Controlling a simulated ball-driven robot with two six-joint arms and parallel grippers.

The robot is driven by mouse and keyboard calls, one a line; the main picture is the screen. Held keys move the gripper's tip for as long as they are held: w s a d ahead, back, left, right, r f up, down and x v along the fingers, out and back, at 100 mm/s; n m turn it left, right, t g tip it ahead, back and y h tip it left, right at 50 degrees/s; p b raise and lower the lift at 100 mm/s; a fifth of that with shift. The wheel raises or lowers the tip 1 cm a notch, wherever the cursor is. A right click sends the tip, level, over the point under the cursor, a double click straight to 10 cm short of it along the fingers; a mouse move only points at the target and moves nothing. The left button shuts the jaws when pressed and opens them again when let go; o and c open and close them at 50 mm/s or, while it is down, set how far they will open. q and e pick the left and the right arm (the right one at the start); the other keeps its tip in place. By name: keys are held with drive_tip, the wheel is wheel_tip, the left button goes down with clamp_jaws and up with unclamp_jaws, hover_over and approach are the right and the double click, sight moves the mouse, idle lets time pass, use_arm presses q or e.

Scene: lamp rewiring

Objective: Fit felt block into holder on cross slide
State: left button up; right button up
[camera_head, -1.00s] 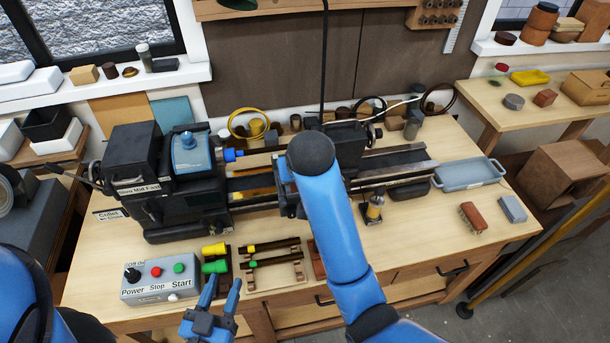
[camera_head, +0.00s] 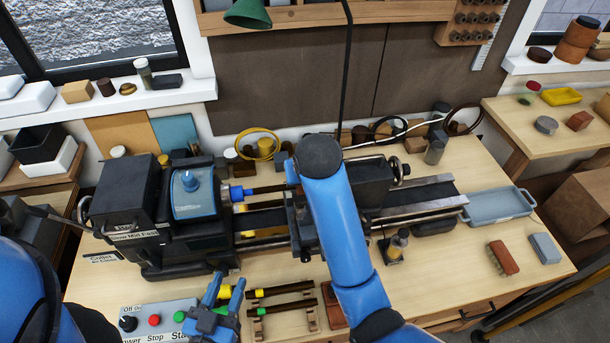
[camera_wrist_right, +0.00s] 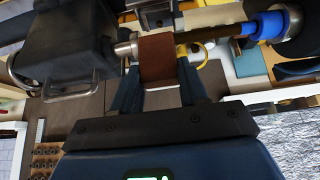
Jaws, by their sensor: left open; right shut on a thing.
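In the right wrist view my right gripper (camera_wrist_right: 158,95) is shut on the felt block (camera_wrist_right: 158,57), a reddish-brown block with a pale lower edge. The block's upper end is close to grey metal parts of the lathe; I cannot tell whether it touches the holder. In the head view my right arm hides the block, the gripper and most of the cross slide (camera_head: 302,228). My left gripper (camera_head: 224,292) is open and empty in front of the lathe, beside the tool rack (camera_head: 258,325).
The lathe's headstock (camera_head: 130,205) stands left of my right arm. A control box (camera_head: 150,318) is at the front left. A small oiler (camera_head: 397,244), a brush (camera_head: 502,257), a grey-blue block (camera_head: 544,248) and a tray (camera_head: 497,207) lie to the right. The front right bench top is mostly clear.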

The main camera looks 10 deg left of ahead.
drive_tip(key=shift+s+d+f, duration=0.35)
drive_tip(key=shift+s+f, duration=0.25)
drive_tip(key=shift+s, duration=0.25)
drive_tip(key=shift+f, duration=0.3)
drive_tip(key=shift+x, duration=1.4)
use_arm(q)
drive_tip(key=shift+s+d+r, duration=0.2)
drive_tip(key=shift+s+d, duration=0.05)
drive_tip(key=shift+s, duration=0.3)
use_arm(e)
drive_tip(key=shift+s+d+f, duration=0.2)
drive_tip(key=shift+s+f, duration=0.05)
drive_tip(key=shift+s, duration=0.2)
use_arm(q)
drive_tip(key=shift+w+a, duration=0.1)
drive_tip(key=shift+w, duration=0.05)
use_arm(e)
drive_tip(key=shift+w, duration=0.2)
drive_tip(key=shift+s, duration=0.2)
use_arm(q)
drive_tip(key=shift+f+b, duration=0.6)
drive_tip(key=shift+f, duration=0.05)
use_arm(e)
drive_tip(key=shift+w+f, duration=0.1)
drive_tip(key=shift+f, duration=1.25)
